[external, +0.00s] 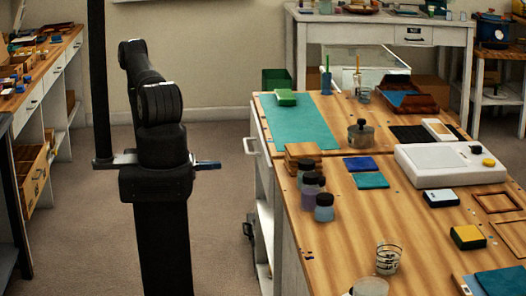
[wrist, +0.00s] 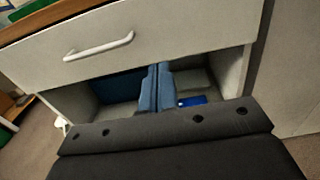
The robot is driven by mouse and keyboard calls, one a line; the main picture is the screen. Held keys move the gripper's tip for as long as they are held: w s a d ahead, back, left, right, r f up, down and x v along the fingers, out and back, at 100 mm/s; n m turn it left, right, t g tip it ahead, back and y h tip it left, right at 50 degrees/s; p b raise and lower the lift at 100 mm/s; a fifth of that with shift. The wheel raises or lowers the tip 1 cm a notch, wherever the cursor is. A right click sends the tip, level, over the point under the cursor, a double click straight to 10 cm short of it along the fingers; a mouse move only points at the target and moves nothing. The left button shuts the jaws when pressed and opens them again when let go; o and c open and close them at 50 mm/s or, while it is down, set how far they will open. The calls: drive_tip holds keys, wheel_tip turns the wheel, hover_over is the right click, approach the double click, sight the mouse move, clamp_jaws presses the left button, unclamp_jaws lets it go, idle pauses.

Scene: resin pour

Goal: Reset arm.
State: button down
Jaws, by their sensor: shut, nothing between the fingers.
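My gripper (external: 208,165) shows in the external view as a small blue tip at the right side of my black arm. It points toward the side of the wooden-topped workbench (external: 345,215) and is apart from it. In the wrist view its two blue fingers (wrist: 157,72) lie side by side, shut and empty. Beyond them is a white drawer front (wrist: 150,45) with a pale bar handle (wrist: 98,46). My arm stands folded and upright, clear of the bench top.
Below the drawer is an open shelf space with a bright blue item (wrist: 191,101). The bench top carries several jars (external: 323,207), a teal mat (external: 300,122), a white device (external: 450,165) and a beaker (external: 387,259). Carpeted floor (external: 225,215) lies free between my arm and the bench.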

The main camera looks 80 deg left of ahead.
drive_tip(key=shift+s, duration=0.4)
drive_tip(key=shift+w, duration=0.15)
drive_tip(key=w, duration=0.9)
drive_tip(key=shift+w, duration=0.2)
idle(0.5)
drive_tip(key=shift+s, duration=0.1)
idle(0.3)
drive_tip(key=shift+s, duration=4.8)
drive_tip(key=w, duration=1.4)
